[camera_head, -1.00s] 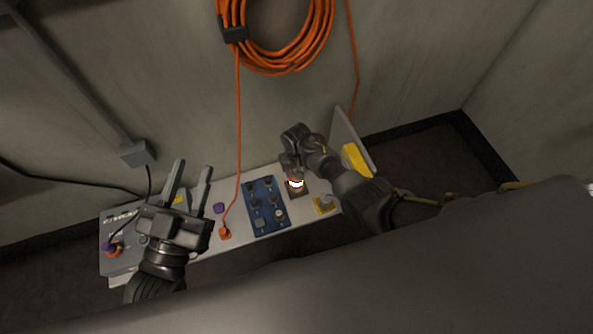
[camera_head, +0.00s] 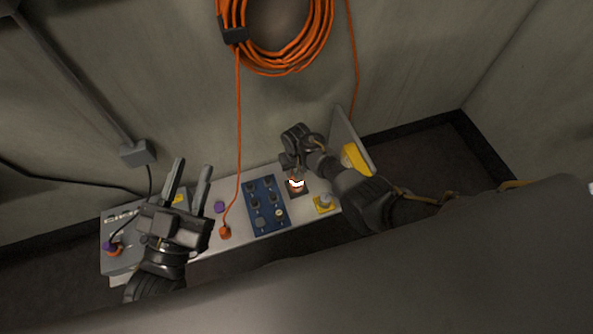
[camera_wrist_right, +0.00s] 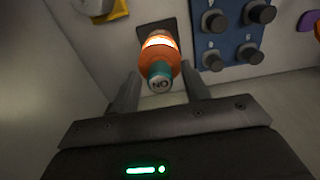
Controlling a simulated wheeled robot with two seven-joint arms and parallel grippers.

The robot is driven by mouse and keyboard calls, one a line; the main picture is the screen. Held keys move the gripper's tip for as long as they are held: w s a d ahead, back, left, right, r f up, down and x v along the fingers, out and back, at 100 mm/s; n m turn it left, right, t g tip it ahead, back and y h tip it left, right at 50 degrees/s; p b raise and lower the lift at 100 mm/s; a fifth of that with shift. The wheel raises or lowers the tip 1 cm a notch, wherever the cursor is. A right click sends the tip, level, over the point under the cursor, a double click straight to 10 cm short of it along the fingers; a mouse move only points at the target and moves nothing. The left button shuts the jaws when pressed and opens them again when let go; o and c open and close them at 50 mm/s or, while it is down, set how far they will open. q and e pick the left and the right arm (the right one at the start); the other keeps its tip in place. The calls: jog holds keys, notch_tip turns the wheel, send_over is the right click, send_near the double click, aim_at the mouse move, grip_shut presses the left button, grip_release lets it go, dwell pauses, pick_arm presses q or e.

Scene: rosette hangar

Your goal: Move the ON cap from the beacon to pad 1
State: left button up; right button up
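The lit beacon (camera_head: 296,187) stands on a dark plate on the white bench. In the right wrist view the beacon (camera_wrist_right: 160,52) is orange with a glowing band. The teal ON cap (camera_wrist_right: 160,75) sits on its end, its lettering upside down. My right gripper (camera_wrist_right: 161,82) is open, with a finger on each side of the cap; contact cannot be told. In the head view the right gripper (camera_head: 294,172) is over the beacon. The blue pad panel (camera_head: 265,207) is left of the beacon; I cannot read which pad is 1. My left gripper (camera_head: 191,164) is open and empty.
A yellow-based grey knob (camera_head: 324,203) stands right of the beacon. An orange plug (camera_head: 225,232) with a cord and a purple piece (camera_head: 219,207) lie left of the panel. A grey box (camera_head: 122,240) is at the bench's left end. An upright plate (camera_head: 350,140) stands at its right end.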

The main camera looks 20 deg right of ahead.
grip_shut()
